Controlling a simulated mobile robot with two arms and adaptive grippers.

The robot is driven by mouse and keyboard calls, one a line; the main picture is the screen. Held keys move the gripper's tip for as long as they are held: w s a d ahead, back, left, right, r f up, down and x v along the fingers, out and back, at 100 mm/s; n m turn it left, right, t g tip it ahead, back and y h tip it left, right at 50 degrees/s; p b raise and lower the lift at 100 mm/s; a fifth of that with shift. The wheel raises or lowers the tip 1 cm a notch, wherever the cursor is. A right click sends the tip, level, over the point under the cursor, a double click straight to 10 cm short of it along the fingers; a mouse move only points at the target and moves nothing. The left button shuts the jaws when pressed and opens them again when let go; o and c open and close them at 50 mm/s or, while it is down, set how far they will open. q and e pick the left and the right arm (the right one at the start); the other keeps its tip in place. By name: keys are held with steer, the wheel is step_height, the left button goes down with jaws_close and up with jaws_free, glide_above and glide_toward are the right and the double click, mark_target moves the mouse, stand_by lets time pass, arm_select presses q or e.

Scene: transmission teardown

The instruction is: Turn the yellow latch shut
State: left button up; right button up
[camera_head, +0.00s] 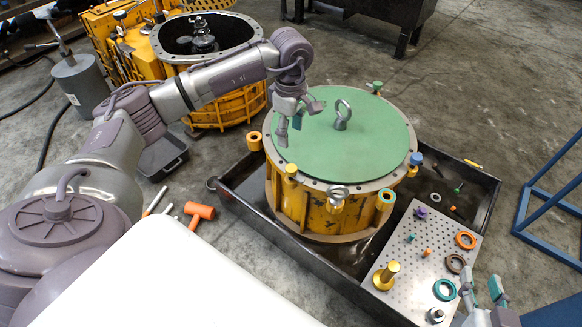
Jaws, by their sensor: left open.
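A yellow latch (291,171) stands on the front-left rim of the round yellow housing (290,203). It looks like a short upright cylinder; how far it is turned is too small to tell. A green lid (345,145) with a metal lifting eye covers the housing. My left gripper (290,127) is open and empty, above the left part of the lid, just behind the yellow latch and apart from it in the picture. My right gripper (483,292) is at the bottom right edge, fingers apart, with nothing seen between them.
The housing sits in a black tray (235,201). A perforated board (415,245) holds rings and pegs at right. Another yellow housing (220,105) stands behind.

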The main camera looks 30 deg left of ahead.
arm_select(q)
steer(key=b, duration=0.2)
glide_above(291, 168)
step_height(291, 168, down, 6)
steer(key=shift+f, duration=0.25)
step_height(291, 168, down, 6)
steer(key=shift+r+b, duration=0.1)
steer(key=shift+b, duration=0.45)
steer(key=shift+f, duration=0.4)
arm_select(e)
step_height(291, 168, up, 14)
steer(key=a+t+y, duration=0.2)
steer(key=t+y, duration=0.1)
steer(key=t, duration=0.6)
steer(key=shift+w+f, duration=0.2)
steer(key=shift+w, duration=0.05)
steer(key=shift+a, duration=0.1)
arm_select(q)
jaws_close()
